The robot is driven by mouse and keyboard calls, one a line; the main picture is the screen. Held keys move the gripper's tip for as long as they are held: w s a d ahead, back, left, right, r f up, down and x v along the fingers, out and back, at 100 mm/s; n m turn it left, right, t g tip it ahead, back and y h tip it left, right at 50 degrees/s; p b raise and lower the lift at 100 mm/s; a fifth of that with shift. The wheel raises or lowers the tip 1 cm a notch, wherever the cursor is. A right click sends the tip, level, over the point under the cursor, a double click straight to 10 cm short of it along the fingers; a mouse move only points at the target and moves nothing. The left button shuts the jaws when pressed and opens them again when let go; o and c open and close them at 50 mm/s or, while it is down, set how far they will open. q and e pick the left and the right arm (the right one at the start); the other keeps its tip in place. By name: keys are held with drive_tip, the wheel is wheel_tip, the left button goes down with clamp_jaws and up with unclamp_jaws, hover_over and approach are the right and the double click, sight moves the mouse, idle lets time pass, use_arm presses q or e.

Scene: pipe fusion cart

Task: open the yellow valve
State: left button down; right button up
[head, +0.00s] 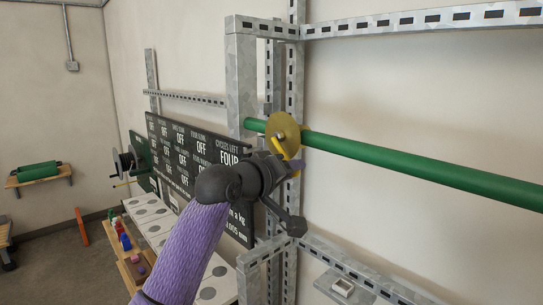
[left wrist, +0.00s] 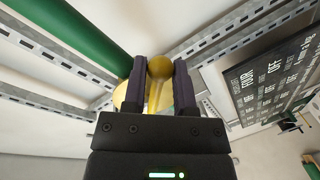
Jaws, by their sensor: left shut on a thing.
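The yellow valve (head: 284,134) is a round yellow disc with a handle, mounted on a green pipe (head: 420,166) that runs along the metal frame. My left gripper (head: 292,168) reaches up to the valve from below in the head view and partly hides its handle. In the left wrist view, the yellow handle (left wrist: 159,68) with its ball end sits between the two dark fingers of my left gripper (left wrist: 160,85), which are shut on it. The green pipe also shows in the left wrist view (left wrist: 85,40). My right gripper is in neither view.
A slotted metal frame (head: 296,75) stands around the valve and pipe. A black board with white text (head: 200,150) hangs behind my left arm. A white panel with grey discs (head: 150,212) and a wooden shelf with bottles (head: 125,250) lie lower left. The right wall is bare.

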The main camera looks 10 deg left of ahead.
use_arm(q)
drive_tip(key=shift+s+d+r+n, duration=0.15)
drive_tip(key=shift+r+n, duration=0.2)
drive_tip(key=shift+n, duration=0.15)
drive_tip(key=shift+s+d+r+n+g+h, duration=0.2)
drive_tip(key=shift+r+n, duration=0.1)
drive_tip(key=shift+n, duration=0.15)
drive_tip(key=shift+s+d+r+n+g+h, duration=0.1)
drive_tip(key=shift+r+n+h, duration=0.15)
drive_tip(key=shift+n, duration=0.2)
drive_tip(key=shift+r, duration=0.15)
drive_tip(key=shift+d+r+n, duration=0.2)
drive_tip(key=shift+r+n, duration=0.4)
drive_tip(key=shift+n, duration=0.3)
drive_tip(key=shift+s+r+n+g+h, duration=0.15)
drive_tip(key=shift+r+n+g+h, duration=0.25)
drive_tip(key=shift+r+n, duration=0.4)
